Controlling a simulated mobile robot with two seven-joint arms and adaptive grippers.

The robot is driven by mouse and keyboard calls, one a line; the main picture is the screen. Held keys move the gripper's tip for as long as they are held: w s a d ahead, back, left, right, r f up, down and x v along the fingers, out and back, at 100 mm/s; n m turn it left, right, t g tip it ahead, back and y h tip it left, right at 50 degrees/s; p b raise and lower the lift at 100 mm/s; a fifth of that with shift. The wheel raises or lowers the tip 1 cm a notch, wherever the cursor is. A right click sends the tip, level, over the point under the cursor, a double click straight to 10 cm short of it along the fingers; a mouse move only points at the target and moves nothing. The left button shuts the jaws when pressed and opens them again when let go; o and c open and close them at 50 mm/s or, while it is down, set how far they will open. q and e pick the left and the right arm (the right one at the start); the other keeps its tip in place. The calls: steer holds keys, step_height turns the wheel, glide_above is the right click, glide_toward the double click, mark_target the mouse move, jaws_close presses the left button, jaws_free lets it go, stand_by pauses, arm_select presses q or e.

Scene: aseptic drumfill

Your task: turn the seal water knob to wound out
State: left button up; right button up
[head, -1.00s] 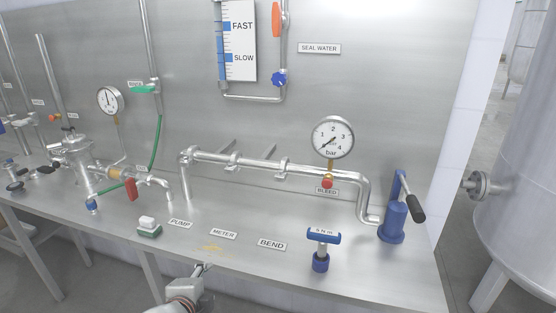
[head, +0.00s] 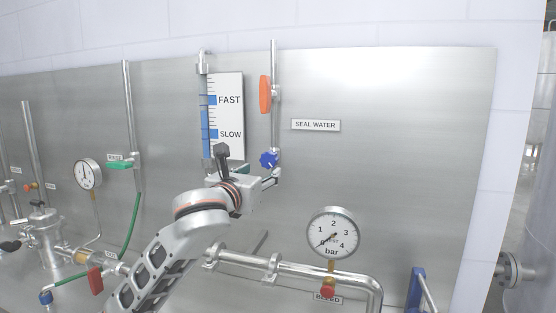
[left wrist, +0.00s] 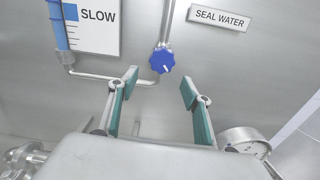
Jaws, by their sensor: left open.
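The seal water knob is a blue lobed knob (head: 268,159) on the thin steel pipe below the orange handle, left of the SEAL WATER label (head: 316,125). In the left wrist view the knob (left wrist: 162,60) shows a white mark on its face. My left gripper (head: 272,177) is just below and in front of the knob in the head view. In the left wrist view its two green-padded fingers (left wrist: 160,84) are spread and empty, with the knob ahead, just beyond and between the fingertips. The gripper appears apart from the knob. My right gripper is out of view.
A flow scale marked FAST and SLOW (head: 229,118) is left of the knob. An orange handle (head: 265,95) is above it. A pressure gauge (head: 333,232) and horizontal pipe (head: 300,270) are below. The panel to the right is clear.

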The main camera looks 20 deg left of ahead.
mark_target(267, 162)
arm_select(q)
steer(key=shift+r, duration=0.5)
steer(key=shift+w+d+r, duration=0.1)
steer(key=shift+w, duration=1.1)
steer(key=w, duration=0.3)
steer(key=shift+w+d+p, duration=0.1)
steer(key=shift+w+p, duration=0.15)
steer(key=shift+p, duration=0.1)
steer(key=shift+w, duration=0.75)
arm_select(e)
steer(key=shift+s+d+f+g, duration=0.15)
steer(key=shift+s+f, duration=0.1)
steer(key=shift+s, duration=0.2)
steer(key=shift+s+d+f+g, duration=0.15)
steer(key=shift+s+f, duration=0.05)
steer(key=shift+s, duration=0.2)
arm_select(q)
steer(key=shift+c, duration=0.5)
steer(key=c, duration=1)
steer(key=shift+c, duration=0.2)
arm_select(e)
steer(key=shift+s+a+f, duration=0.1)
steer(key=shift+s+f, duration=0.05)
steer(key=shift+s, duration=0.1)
